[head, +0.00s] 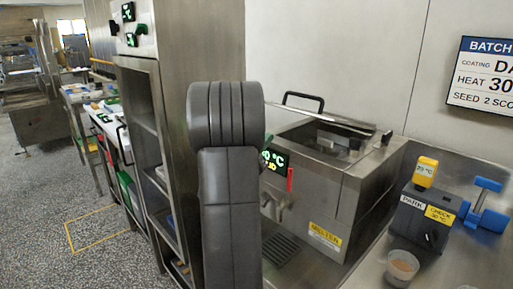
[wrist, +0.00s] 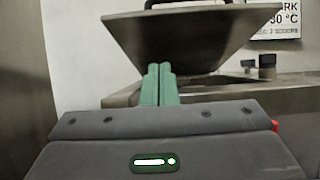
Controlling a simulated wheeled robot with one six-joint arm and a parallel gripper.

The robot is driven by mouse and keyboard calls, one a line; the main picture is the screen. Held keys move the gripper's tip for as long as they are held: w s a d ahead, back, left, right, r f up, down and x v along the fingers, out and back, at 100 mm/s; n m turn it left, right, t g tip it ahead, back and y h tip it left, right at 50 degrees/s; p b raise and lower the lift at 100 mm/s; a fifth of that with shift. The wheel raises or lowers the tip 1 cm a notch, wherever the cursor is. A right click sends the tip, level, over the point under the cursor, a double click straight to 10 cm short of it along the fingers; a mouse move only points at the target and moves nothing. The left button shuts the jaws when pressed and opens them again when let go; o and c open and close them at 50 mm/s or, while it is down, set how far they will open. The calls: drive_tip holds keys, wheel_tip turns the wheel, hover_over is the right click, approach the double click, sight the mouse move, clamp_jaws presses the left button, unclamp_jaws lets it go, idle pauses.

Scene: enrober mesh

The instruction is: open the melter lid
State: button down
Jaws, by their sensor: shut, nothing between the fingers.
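The melter (head: 335,200) is a steel box on the counter at right of centre in the head view. Its lid (head: 340,122) shows nearly edge-on above the top, raised at the side with the black handle (head: 303,97), with a gap beneath. In the wrist view the lid (wrist: 195,40) is a dark tilted panel, its wide edge uppermost, with part of the handle (wrist: 185,4) above it. My gripper (wrist: 160,68) is shut and empty, its green fingertips overlapping the lid's lower part. I cannot tell if they touch. In the head view my arm mostly hides the gripper.
A temperature display (head: 272,160) and red lever (head: 290,179) are on the melter's front. To its right stand a dark block (head: 423,218) with a yellow-topped probe and a clear cup (head: 402,266). A tall steel cabinet (head: 165,130) stands close at left.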

drive_tip(key=x, duration=0.4)
drive_tip(key=r, duration=0.2)
drive_tip(key=shift+w+d+r+p, duration=0.15)
drive_tip(key=shift+d+r+p, duration=0.1)
drive_tip(key=shift+p, duration=0.1)
drive_tip(key=shift+w+d+r, duration=0.15)
drive_tip(key=shift+r, duration=0.45)
